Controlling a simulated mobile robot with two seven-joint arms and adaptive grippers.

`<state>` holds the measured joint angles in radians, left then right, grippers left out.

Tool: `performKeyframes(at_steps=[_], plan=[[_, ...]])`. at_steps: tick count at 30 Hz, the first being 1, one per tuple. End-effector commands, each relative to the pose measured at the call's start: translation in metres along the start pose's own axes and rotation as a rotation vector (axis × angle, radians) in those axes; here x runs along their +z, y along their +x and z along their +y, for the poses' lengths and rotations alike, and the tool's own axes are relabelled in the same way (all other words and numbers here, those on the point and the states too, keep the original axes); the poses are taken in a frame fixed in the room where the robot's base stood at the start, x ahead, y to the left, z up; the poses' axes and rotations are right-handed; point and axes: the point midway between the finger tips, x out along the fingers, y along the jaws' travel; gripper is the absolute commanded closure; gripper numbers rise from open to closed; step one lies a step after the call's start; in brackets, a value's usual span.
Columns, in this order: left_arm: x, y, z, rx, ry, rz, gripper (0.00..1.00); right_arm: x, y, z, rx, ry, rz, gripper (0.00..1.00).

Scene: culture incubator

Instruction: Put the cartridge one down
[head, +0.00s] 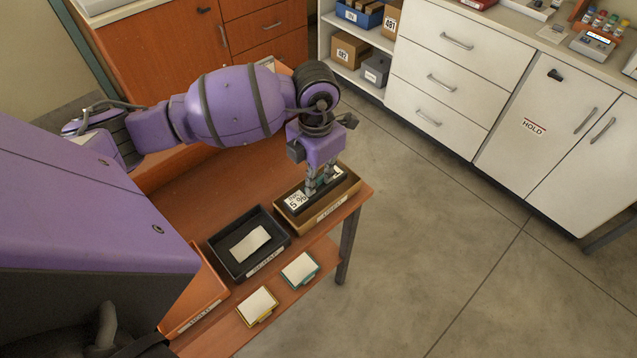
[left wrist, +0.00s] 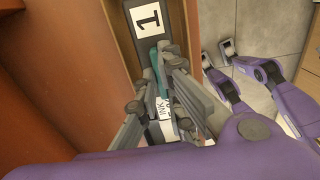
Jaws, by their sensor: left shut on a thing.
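My left gripper (head: 318,187) points down over the wooden tray (head: 333,208) at the table's far corner. Its fingers are shut on a teal part (left wrist: 151,62) that appears to belong to cartridge one. The cartridge is dark, with a white "1" label (left wrist: 147,17) on one side of the fingers and a white "INK" label (left wrist: 160,108) on the other. In the head view its INK end (head: 297,201) is within the tray's outline. I cannot tell whether it touches the tray floor. The fingers hide its middle. My right gripper is not in view.
A black tray (head: 281,244) holding a pale card (head: 250,243) stands beside the wooden tray. A yellow-edged pad (head: 257,306) and a teal-edged pad (head: 300,270) lie on a lower shelf. White cabinets (head: 450,70) stand across open floor.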

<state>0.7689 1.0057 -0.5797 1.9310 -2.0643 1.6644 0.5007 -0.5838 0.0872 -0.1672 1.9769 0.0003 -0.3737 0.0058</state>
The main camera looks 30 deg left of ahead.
Motion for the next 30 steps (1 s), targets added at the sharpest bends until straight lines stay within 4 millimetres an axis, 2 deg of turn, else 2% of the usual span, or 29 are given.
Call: performKeyframes(at_steps=[5, 13, 24, 25, 27, 29, 30], plan=[[0.007, 0.008, 0.002, 0.000, 0.000, -0.001, 1.00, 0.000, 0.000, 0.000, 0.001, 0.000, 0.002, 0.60], [0.009, 0.040, 0.004, 0.001, 0.000, -0.001, 1.00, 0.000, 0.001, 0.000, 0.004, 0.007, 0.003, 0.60], [0.010, 0.045, 0.004, 0.001, 0.001, -0.002, 1.00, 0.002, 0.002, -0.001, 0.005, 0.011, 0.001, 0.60], [0.009, 0.045, 0.004, 0.001, 0.001, -0.001, 0.90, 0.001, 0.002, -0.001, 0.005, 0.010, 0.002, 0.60], [0.009, 0.044, 0.004, 0.001, 0.001, -0.001, 0.81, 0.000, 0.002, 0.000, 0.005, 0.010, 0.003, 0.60], [0.009, 0.044, 0.004, 0.001, 0.000, -0.001, 0.74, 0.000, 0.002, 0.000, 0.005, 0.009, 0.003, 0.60], [0.009, 0.044, 0.004, 0.001, 0.000, -0.002, 0.74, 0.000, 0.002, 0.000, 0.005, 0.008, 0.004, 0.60]])
